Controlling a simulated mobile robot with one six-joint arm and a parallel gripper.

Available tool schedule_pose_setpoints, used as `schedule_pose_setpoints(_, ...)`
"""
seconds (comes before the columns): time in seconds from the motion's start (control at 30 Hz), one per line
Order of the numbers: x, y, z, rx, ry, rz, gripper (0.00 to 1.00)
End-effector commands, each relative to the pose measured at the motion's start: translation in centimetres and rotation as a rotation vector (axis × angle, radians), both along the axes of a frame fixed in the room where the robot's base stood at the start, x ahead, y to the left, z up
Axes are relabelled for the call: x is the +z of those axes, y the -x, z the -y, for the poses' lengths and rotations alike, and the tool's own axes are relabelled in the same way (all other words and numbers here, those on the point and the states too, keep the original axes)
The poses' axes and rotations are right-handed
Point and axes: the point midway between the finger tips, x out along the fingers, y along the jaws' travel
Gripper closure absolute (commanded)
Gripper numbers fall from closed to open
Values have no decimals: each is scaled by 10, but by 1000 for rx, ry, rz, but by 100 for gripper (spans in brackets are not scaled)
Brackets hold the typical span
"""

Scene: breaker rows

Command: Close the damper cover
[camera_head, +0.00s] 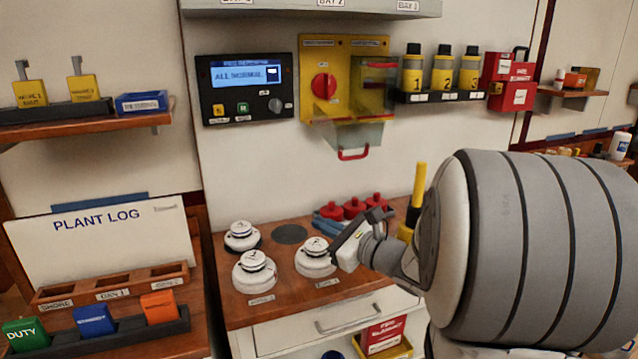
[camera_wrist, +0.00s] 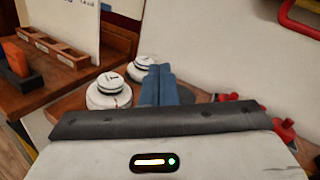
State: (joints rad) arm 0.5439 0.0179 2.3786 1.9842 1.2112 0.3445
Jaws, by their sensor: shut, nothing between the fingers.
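A yellow panel (camera_head: 311,108) on the wall carries a red knob (camera_head: 324,86) and a clear box-like guard (camera_head: 378,92). A clear flap with a red handle (camera_head: 353,154) hangs tilted down and outward at the panel's lower edge. It looks like the damper cover, standing open; the panel labels are too small to read. The red handle (camera_wrist: 300,20) also shows at the top right in the wrist view. My gripper (camera_head: 320,218) is low over the counter, below the flap and apart from it. Its blue fingers (camera_wrist: 160,72) are together and empty.
White detectors (camera_head: 254,272) stand on the wooden counter (camera_head: 290,290), left of and below my gripper. Red-topped items (camera_head: 354,208) stand behind it. A shelf with yellow bottles (camera_head: 442,72) is right of the panel. The wall between flap and counter is clear.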

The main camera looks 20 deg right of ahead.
Motion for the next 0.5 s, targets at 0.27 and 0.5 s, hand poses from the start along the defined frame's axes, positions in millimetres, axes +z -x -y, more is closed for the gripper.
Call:
schedule_pose_setpoints(0.27,-6,-16,117,-359,-328,112,100)
schedule_pose_setpoints(0.5,-1,-26,135,-415,-376,138,100)
